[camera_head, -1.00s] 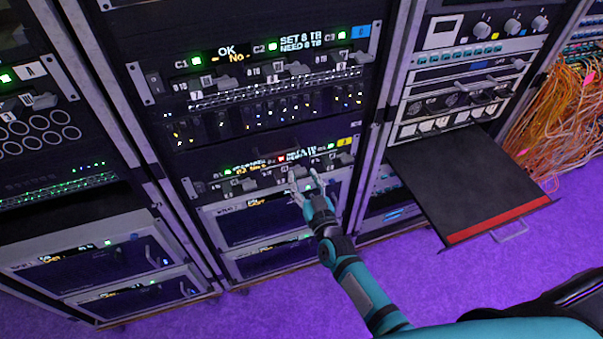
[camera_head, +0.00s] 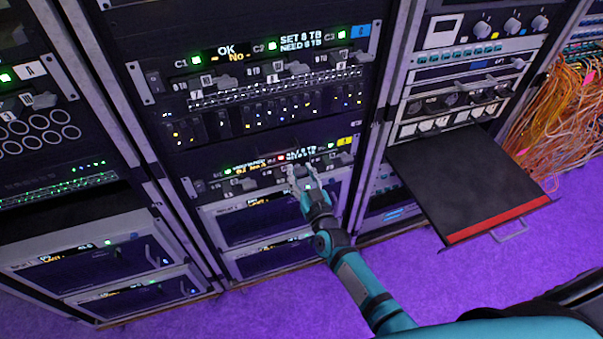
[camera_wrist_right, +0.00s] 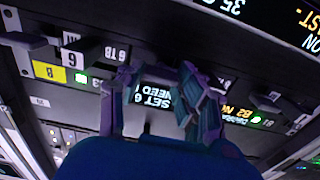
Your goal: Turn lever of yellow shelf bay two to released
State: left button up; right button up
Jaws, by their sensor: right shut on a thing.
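The yellow shelf (camera_head: 208,189) is the lower black unit in the middle rack, with a yellow tag (camera_head: 347,141) at its right end. It carries a row of small grey levers, lights and displays. My right gripper (camera_head: 301,177) is at the middle of this row and shut on the bay two lever, which its fingers mostly hide. The yellow tag shows at left there (camera_wrist_right: 48,71). My left gripper is out of view.
The blue-tagged shelf (camera_head: 160,115) sits above, with similar levers. Another grey lever (camera_wrist_right: 78,58) is left of my gripper in the wrist view. A black pull-out tray (camera_head: 455,180) juts out at right. Orange cables (camera_head: 555,110) hang beyond it. Purple floor lies below.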

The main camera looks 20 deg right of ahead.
jog(key=shift+m, duration=0.3)
jog(key=m, duration=0.3)
jog(key=shift+d+m, duration=0.1)
jog(key=shift+m, duration=0.2)
jog(key=m+b, duration=0.1)
jog(key=m, duration=0.3)
jog(key=shift+f+m, duration=0.15)
jog(key=shift+m, duration=0.15)
jog(key=m+b, duration=0.3)
jog(key=m, duration=0.6)
jog(key=shift+d+f, duration=0.1)
jog(key=o, duration=0.9)
jog(key=shift+c, duration=0.2)
